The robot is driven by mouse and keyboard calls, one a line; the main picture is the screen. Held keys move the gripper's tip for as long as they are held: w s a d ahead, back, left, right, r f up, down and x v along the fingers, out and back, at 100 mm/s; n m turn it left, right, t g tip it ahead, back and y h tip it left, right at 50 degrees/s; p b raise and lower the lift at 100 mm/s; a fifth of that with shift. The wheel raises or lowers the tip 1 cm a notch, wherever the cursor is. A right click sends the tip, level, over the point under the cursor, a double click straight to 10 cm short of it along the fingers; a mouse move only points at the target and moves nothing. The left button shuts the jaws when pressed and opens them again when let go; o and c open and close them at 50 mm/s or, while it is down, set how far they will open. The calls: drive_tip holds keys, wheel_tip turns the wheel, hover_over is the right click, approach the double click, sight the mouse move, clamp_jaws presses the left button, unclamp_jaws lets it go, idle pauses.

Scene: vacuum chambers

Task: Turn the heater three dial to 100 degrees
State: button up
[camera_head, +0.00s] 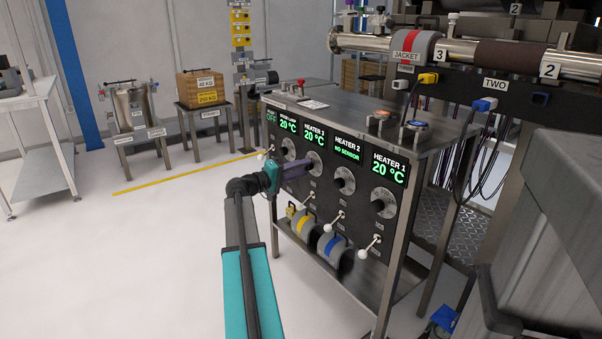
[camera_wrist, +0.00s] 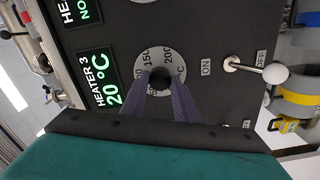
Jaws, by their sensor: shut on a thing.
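The heater three dial (camera_wrist: 143,62) is a light grey disc with a black knob (camera_wrist: 160,77) on the dark panel. Numbers 150 and 200 show on its disc in the wrist view. The dial is partly covered by my gripper in the head view (camera_head: 316,160). My gripper (camera_wrist: 160,90) is shut on the knob, one purple finger on either side. It also shows at the panel in the head view (camera_head: 306,171). The HEATER 3 display (camera_wrist: 108,90) reads 20 °C in green. The knob's pointer setting is not clear.
A white-balled switch lever (camera_wrist: 274,73) sits beside the dial by ON and OFF labels. The heater 2 dial (camera_head: 344,180) and heater 1 dial (camera_head: 383,203) are to the right. Yellow-banded and blue-banded parts (camera_head: 331,246) lie on the lower shelf.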

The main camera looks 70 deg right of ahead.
drive_tip(key=shift+w, duration=0.1)
drive_tip(key=o, duration=1.1)
drive_tip(key=shift+c, duration=0.2)
drive_tip(key=p+v, duration=0.3)
drive_tip(key=v, duration=1)
drive_tip(key=shift+w+a, duration=0.2)
drive_tip(key=shift+a, duration=0.15)
